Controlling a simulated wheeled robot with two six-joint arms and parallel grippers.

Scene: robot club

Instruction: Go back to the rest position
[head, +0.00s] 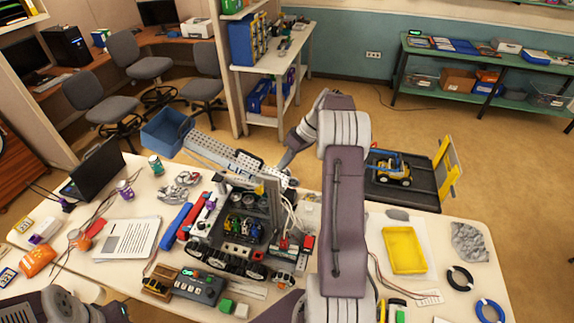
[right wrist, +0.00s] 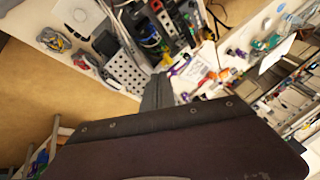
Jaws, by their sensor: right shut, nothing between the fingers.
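My right arm rises from the bottom edge of the head view, bends at the top and comes down behind the robot model. My right gripper (head: 284,165) is at the far side of the table, close to the robot model; part of it is hard to make out. In the right wrist view the right gripper (right wrist: 157,92) shows as dark fingers held together with nothing between them. Part of my left arm shows at the bottom left of the head view, but its gripper is not visible.
The white table (head: 130,262) is crowded. A large robot model (head: 235,215) stands in the middle, with a laptop (head: 95,170) at left and a yellow tray (head: 404,250) at right. A wheeled vehicle (head: 390,172) sits beyond the table. Open floor lies behind.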

